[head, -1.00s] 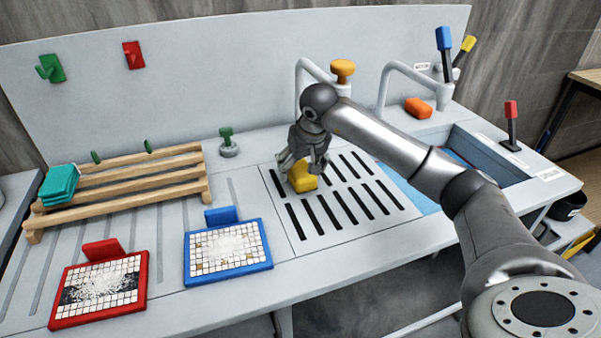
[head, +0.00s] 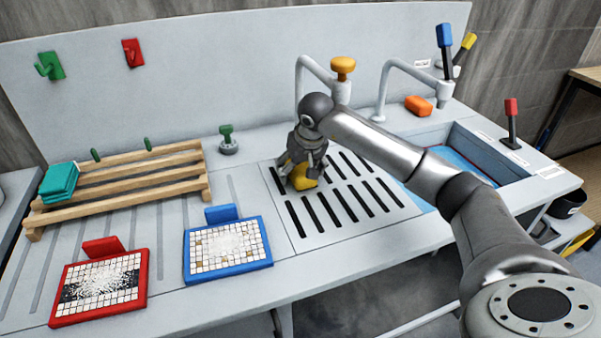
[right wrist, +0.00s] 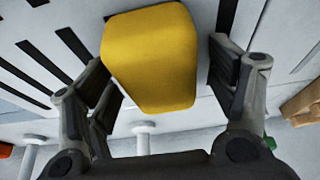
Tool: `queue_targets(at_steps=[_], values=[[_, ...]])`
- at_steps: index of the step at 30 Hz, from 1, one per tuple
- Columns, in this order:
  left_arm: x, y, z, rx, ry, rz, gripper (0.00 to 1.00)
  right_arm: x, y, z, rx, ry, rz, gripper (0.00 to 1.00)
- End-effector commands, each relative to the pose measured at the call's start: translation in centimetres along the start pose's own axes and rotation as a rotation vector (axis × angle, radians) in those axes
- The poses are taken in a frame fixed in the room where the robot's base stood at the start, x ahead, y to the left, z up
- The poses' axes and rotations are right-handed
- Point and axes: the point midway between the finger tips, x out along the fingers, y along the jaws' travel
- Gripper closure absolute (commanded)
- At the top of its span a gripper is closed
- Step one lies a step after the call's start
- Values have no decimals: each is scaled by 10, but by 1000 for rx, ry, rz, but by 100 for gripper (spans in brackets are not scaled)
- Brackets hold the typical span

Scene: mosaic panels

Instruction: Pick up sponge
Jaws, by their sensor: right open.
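A yellow block that looks like the sponge (head: 302,182) rests on the slotted drain panel (head: 290,232) in the head view. My right gripper (head: 306,166) comes down over it from above and partly hides it. In the right wrist view the sponge (right wrist: 155,60) sits between the two open fingers of the right gripper (right wrist: 168,88). A gap shows at the right finger; the left finger is very near the sponge, and I cannot tell if it touches. An orange block (head: 418,106) lies behind the sink, near the taps. My left gripper is not in view.
A wooden rack (head: 130,188) with teal cloths (head: 59,183) stands at the left. A blue-framed panel (head: 228,272) and a red-framed panel (head: 97,316) lie in front of it. A tap (head: 300,75) rises behind the drain panel, and a sink (head: 478,150) is at the right.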

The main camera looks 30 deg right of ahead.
Motion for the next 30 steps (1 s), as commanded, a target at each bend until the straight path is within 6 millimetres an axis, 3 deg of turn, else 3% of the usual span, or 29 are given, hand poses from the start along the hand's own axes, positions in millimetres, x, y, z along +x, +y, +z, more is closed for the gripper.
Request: queue_targets(at_steps=[6,16,30], values=[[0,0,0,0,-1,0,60,0,0,0,1,0,0,21],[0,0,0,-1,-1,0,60,0,0,0,1,0,1,61],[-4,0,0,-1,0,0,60,-5,0,-2,1,0,0,61]])
